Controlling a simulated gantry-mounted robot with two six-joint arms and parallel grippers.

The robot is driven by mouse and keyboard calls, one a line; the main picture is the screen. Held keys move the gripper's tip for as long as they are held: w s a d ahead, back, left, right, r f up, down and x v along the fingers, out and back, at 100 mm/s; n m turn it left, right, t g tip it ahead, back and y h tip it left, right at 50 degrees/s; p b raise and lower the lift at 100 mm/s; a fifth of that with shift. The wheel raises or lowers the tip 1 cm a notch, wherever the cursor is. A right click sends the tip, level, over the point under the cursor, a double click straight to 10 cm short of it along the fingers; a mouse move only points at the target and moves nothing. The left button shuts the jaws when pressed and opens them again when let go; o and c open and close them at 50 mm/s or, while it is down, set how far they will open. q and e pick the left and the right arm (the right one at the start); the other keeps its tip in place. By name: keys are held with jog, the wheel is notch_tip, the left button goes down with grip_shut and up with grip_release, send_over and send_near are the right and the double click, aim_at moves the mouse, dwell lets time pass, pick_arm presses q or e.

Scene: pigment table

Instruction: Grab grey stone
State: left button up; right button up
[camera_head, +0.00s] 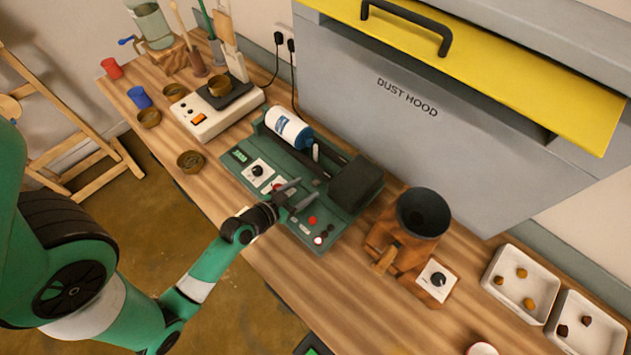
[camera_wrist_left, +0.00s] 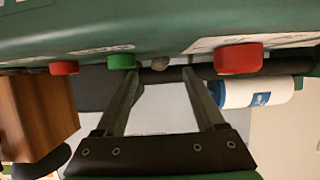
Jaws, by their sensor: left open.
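No grey stone stands out clearly in the head view. In the left wrist view a small greyish lump (camera_wrist_left: 160,63) shows at the lower edge of the green machine, between a green button (camera_wrist_left: 121,62) and a large red knob (camera_wrist_left: 238,58). It may be the stone; I cannot tell for sure. My left gripper (camera_head: 308,188) is open and empty, over the front panel of the green roller machine (camera_head: 235,165). In the wrist view its fingertips (camera_wrist_left: 160,71) lie to either side of the lump. Whether they touch anything is unclear. My right gripper is out of view.
A blue-and-white bottle (camera_head: 288,128) lies on the machine's rollers. A dark-bowled wooden mill (camera_head: 398,245) stands to the right. White trays (camera_head: 493,283) with brownish lumps are at far right. The grey dust hood (camera_head: 350,70) rises behind. Bare table lies in front of the machine.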

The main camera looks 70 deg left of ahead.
aim_at(313, 183)
pick_arm(q)
jog(key=x, duration=0.4)
jog(key=shift+w+a, duration=0.1)
jog(key=shift+w, duration=0.05)
grip_shut()
